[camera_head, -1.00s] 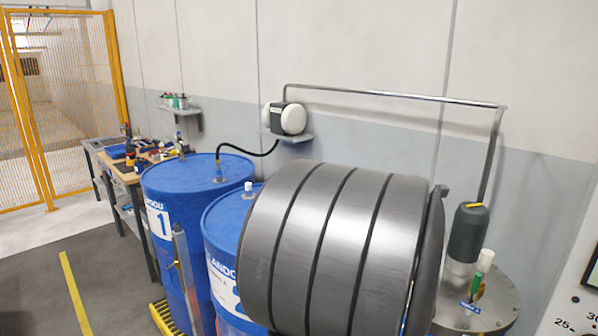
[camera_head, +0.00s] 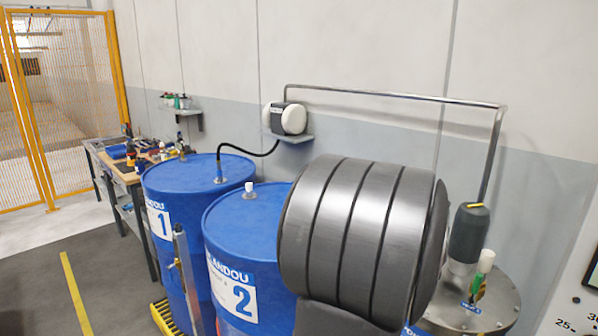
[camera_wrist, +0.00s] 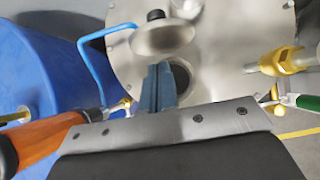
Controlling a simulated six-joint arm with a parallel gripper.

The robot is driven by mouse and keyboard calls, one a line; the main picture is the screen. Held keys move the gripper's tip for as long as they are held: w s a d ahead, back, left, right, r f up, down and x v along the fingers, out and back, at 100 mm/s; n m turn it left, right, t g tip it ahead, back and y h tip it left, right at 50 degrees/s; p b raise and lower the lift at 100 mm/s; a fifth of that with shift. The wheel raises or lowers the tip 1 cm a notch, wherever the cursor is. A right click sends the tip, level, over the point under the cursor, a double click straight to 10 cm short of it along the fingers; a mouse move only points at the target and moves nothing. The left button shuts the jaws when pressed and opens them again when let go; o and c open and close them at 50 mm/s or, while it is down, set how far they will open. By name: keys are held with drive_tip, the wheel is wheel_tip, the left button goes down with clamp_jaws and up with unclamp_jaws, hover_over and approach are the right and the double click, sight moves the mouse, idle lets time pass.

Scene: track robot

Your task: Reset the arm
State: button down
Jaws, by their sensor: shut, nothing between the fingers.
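My gripper (camera_wrist: 157,88) shows in the wrist view, with its blue-grey fingers shut together and nothing between them. The fingertips are in front of a round steel lid (camera_wrist: 225,50) with a dark round opening (camera_wrist: 180,76). I cannot tell how far they are from it. A large banded grey arm link of mine (camera_head: 362,235) fills the lower right of the head view. The gripper itself does not show in the head view.
Blue drums 1 (camera_head: 170,180) and 2 (camera_head: 225,215) stand left of my arm. A steel vessel (camera_head: 505,290) stands right. A brass fitting (camera_wrist: 290,60) and blue pipe (camera_wrist: 92,50) flank the fingers. A workbench (camera_head: 125,170) and yellow fence (camera_head: 60,90) are farther left.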

drive_tip(key=shift+d, duration=0.1)
wheel_tip(320, 180, up, 11)
drive_tip(key=s+a, duration=0.3)
drive_tip(key=s+a+f+x, duration=0.1)
drive_tip(key=x, duration=1.1)
drive_tip(key=s+a, duration=0.1)
drive_tip(key=s+a+f, duration=0.1)
drive_tip(key=s+a, duration=0.1)
drive_tip(key=s+a+f, duration=0.1)
drive_tip(key=s+a, duration=0.1)
drive_tip(key=shift+f, duration=0.25)
drive_tip(key=v, duration=0.9)
drive_tip(key=w+d+r+m+g+y, duration=0.1)
drive_tip(key=w+d+r+g, duration=0.4)
drive_tip(key=w+d, duration=0.3)
drive_tip(key=shift+w+g, duration=0.6)
drive_tip(key=shift+w, duration=1.15)
